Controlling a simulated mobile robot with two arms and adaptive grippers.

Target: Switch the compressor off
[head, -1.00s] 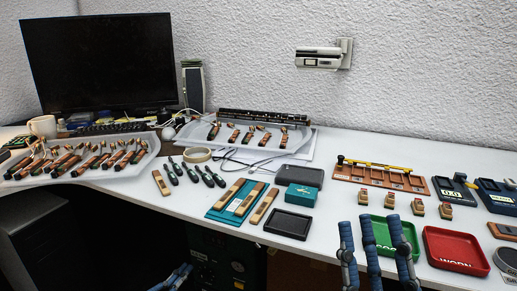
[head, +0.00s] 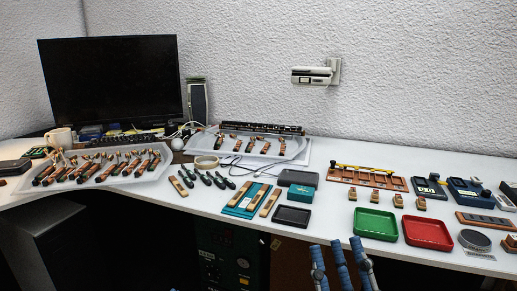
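A dark green unit with knobs and a front panel (head: 222,262) stands in shadow under the table; it looks like the compressor. Its switch is too small and dark to make out. My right gripper (head: 341,262) shows its blue fingers at the bottom edge, right of the green unit and in front of the table edge. The fingers are apart with nothing between them. Of my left gripper, at most a sliver shows at the bottom edge, left of the green unit.
The white table (head: 330,215) above carries a black tray (head: 292,216), a green tray (head: 375,224), a red tray (head: 427,233) and a teal box (head: 302,194). A dark cabinet (head: 45,240) stands at left. A dark gap lies between cabinet and green unit.

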